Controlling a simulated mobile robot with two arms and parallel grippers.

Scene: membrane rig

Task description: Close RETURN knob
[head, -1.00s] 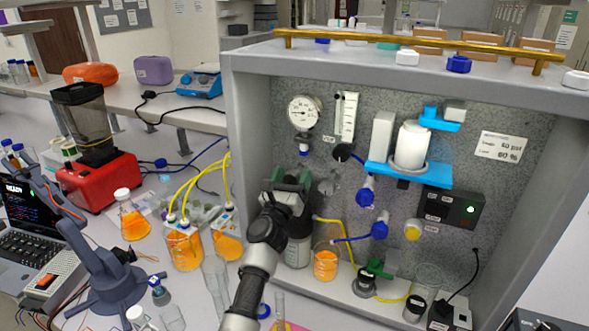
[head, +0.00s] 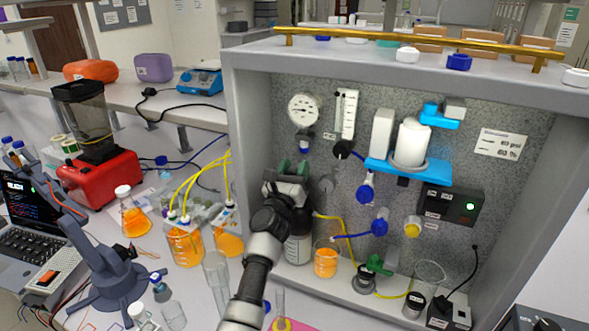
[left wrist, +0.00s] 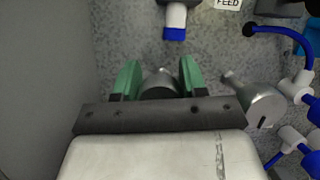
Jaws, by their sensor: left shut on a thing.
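My left gripper (head: 293,168) has green fingers and is at the rig's speckled back panel, below the round gauge. In the left wrist view, its fingers (left wrist: 160,78) stand on either side of a grey metal knob (left wrist: 160,84) and are shut on it. Its lower part is hidden by the gripper body. No RETURN label can be read. A second grey metal knob (left wrist: 258,104) is to the right, apart from the fingers; it also shows in the head view (head: 327,184). My right gripper is not in view.
A blue-tipped fitting (left wrist: 174,22) is above the fingers. Blue valve fittings (head: 379,226) with tubing are to the right. The rig's left wall (head: 247,130) is close by.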

